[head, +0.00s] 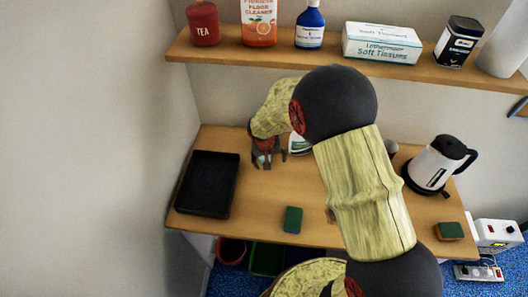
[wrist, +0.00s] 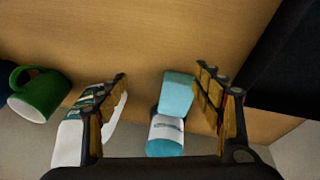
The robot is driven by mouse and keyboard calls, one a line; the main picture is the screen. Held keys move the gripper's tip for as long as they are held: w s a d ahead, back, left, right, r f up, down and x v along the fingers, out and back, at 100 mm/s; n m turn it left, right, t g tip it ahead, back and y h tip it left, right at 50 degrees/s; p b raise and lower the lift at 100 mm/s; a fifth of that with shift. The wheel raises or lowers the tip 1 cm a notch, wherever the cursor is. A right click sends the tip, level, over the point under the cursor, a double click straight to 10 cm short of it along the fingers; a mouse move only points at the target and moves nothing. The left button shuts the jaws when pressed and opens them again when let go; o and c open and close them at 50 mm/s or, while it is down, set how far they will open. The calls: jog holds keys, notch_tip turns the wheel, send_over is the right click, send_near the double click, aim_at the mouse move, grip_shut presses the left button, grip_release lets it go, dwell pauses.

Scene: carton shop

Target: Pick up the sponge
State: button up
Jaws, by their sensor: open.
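A green and blue sponge (head: 292,219) lies near the front edge of the wooden desk in the head view. A second sponge, green with a reddish-brown side (head: 448,231), lies at the desk's front right corner. My gripper (head: 264,162) is above the back of the desk, right of the black tray and well behind the green and blue sponge. In the wrist view my gripper (wrist: 160,72) is open and empty. Neither sponge can be made out for certain in the wrist view.
Below the jaws in the wrist view are a teal-and-white container (wrist: 166,135), a white bottle (wrist: 70,140) and a green mug (wrist: 42,96). A black tray (head: 207,184) lies at left, a kettle (head: 435,164) stands at right. A loaded shelf (head: 340,65) runs above. My arm hides mid-desk.

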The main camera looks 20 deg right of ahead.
jog(key=shift+m+t, duration=0.7)
jog(key=shift+t, duration=0.1)
jog(key=w, duration=0.1)
jog(key=w+r, duration=0.1)
jog(key=w, duration=0.1)
jog(key=w+a+r, duration=0.1)
jog(key=shift+w, duration=0.3)
jog(key=shift+w+a+m, duration=0.1)
jog(key=shift+w+m, duration=0.15)
jog(key=shift+m, duration=0.15)
jog(key=shift+x, duration=1.2)
jog(key=shift+w+a+x, duration=0.1)
jog(key=shift+w+x, duration=0.05)
jog(key=shift+x, duration=1.15)
jog(key=shift+w+a+x, duration=0.1)
jog(key=shift+w+x, duration=0.1)
jog(key=shift+x, duration=1.15)
jog(key=shift+r, duration=0.1)
jog(key=shift+c, duration=0.5)
jog(key=c, duration=0.7)
jog(key=shift+c, duration=0.3)
